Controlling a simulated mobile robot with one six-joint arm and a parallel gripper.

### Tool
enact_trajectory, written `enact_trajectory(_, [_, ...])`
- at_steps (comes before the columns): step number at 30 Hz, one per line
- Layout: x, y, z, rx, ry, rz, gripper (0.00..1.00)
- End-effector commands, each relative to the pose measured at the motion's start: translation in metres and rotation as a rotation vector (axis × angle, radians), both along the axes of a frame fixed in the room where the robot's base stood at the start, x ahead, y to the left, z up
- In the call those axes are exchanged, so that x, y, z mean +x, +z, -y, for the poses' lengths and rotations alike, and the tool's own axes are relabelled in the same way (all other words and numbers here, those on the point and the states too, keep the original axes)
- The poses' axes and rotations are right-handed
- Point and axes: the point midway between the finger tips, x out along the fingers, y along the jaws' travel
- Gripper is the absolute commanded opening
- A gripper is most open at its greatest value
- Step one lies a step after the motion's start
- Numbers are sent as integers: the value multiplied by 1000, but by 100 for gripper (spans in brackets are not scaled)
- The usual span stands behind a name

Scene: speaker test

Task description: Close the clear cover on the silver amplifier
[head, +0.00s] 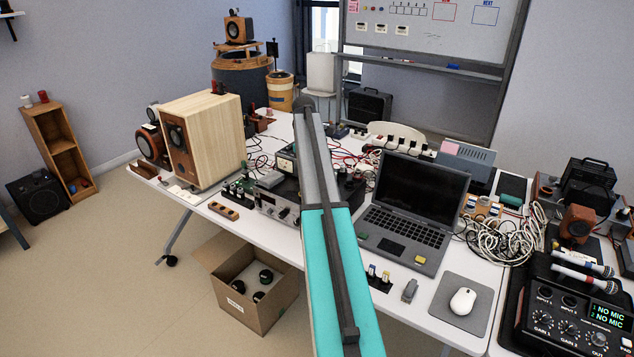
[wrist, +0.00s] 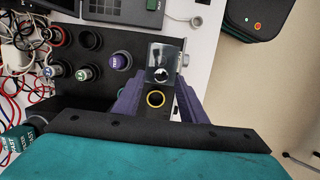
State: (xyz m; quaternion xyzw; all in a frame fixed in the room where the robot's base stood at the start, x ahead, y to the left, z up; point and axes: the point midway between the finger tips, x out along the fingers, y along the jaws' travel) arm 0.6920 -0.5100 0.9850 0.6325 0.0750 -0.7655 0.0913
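The silver amplifier (head: 268,207) is on the white table, right of the wooden speaker; my arm hides its right part in the head view. In the wrist view a small clear, glossy cover (wrist: 164,57) lies just beyond and between my fingertips. Whether it stands open or lies shut is unclear. A dark round part with a yellow ring (wrist: 155,99) shows below it. My gripper (wrist: 160,84) has its two purple fingers apart, one on each side, with nothing clearly held. Contact with the cover cannot be told. My arm hides the gripper in the head view.
Several capped knobs or posts (wrist: 85,73) and red and white cables (wrist: 15,85) are left of my fingers. The wooden speaker (head: 218,135) and an open laptop (head: 410,200) flank my arm. A cardboard box (head: 250,300) sits on the floor.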

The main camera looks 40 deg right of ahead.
Motion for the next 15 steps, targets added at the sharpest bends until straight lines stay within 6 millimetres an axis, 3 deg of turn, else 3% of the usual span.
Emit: enact_trajectory(15, [16,72,-3,-2,1,-1,38])
